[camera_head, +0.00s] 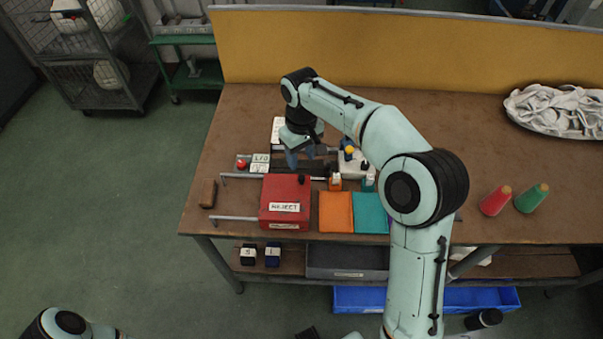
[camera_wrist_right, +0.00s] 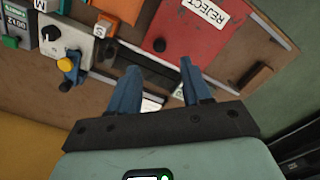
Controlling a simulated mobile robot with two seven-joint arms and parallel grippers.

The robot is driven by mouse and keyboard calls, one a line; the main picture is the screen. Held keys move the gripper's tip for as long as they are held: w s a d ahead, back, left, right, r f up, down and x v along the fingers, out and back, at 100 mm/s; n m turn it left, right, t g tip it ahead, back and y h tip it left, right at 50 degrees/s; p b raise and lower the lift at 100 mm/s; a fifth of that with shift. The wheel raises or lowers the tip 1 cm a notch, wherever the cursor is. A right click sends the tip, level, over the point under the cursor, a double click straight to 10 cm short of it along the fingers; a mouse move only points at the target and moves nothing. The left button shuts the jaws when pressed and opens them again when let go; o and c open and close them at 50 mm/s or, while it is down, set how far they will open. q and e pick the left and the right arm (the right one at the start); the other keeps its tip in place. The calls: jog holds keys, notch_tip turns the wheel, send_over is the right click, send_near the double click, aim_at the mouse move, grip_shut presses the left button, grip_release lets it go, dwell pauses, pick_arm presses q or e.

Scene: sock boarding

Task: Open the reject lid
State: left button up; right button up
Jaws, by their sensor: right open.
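The red reject box (camera_head: 285,200) stands on the bench with a white REJECT label on it. Its red top looks closed, with a small black knob (camera_head: 301,179) near the back right corner. In the right wrist view the red box (camera_wrist_right: 176,22) and the knob (camera_wrist_right: 158,45) lie just beyond the fingertips. My right gripper (camera_head: 301,156) is open and empty, with its blue fingers pointing down behind the box, apart from the knob. Its spread fingers also show in the wrist view (camera_wrist_right: 158,68). My left gripper is not in view; only part of the left arm shows at bottom left.
A control unit with a yellow-topped lever (camera_wrist_right: 65,65) stands close to my right gripper. A brown block (camera_head: 208,194) lies left. Red (camera_head: 495,201) and green cones (camera_head: 531,198) stand far right.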

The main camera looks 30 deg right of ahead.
aim_at(301, 177)
notch_tip(301, 177, down, 8)
jog(key=shift+w+d+f+b, duration=0.1)
jog(key=shift+b, duration=0.3)
jog(key=shift+c, duration=0.3)
grip_shut()
